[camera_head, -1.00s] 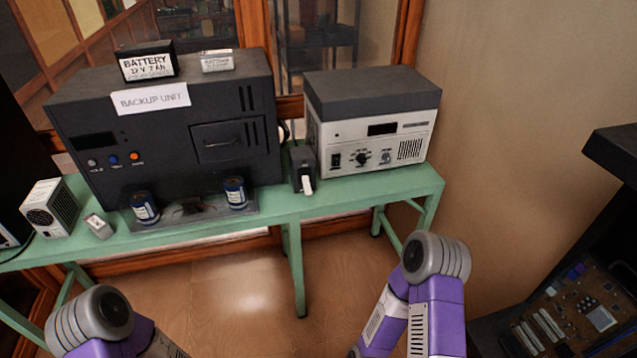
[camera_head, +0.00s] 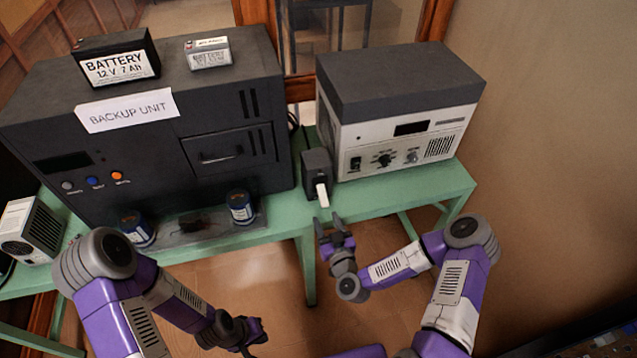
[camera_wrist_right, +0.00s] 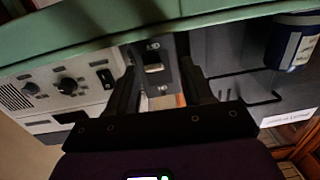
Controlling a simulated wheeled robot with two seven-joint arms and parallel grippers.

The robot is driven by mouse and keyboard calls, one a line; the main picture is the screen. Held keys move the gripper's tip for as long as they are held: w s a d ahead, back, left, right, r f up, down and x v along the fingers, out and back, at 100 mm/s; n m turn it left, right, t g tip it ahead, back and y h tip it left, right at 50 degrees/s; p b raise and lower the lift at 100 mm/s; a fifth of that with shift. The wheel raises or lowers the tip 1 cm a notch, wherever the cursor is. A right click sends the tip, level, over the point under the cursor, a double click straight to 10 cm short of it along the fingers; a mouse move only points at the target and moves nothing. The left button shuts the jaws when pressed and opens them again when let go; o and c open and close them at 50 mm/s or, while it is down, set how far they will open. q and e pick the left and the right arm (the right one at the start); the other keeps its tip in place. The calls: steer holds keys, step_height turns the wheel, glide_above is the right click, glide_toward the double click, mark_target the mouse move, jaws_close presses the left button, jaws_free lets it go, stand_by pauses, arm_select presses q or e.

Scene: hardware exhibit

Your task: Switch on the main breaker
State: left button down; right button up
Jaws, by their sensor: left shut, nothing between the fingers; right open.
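The breaker is a small dark box (camera_head: 315,163) with a white lever (camera_head: 322,194) on its front. It stands on the green table between the backup unit and the white-fronted device. The lever sticks out toward me and looks tilted down. My right gripper (camera_head: 328,220) is open just in front of and below the lever, fingers pointing at it. In the right wrist view, which is upside down, the breaker box (camera_wrist_right: 160,47) and its lever (camera_wrist_right: 153,68) appear between the two open fingers. I cannot tell whether they touch. My left gripper (camera_head: 252,330) is shut, empty and low, away from the table.
The black backup unit (camera_head: 140,150) stands left of the breaker, with batteries on top. Blue cylinders (camera_head: 240,208) stand in front of it. The white-fronted device (camera_head: 400,140) with knobs is close on the right. The green table's front edge (camera_head: 285,228) is near my right gripper.

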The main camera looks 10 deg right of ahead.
mark_target(323, 198)
steer(key=shift+h, duration=0.3)
steer(key=shift+w+d+r+b, duration=0.1)
steer(key=shift+w+r+b, duration=0.05)
steer(key=shift+w, duration=1.15)
steer(key=shift+w+d+r+b, duration=0.1)
steer(key=shift+w+r, duration=0.1)
steer(key=shift+w, duration=1.15)
steer(key=shift+w+d+r+b, duration=0.1)
steer(key=shift+w+r+b, duration=0.05)
steer(key=shift+w, duration=1.15)
jaws_close()
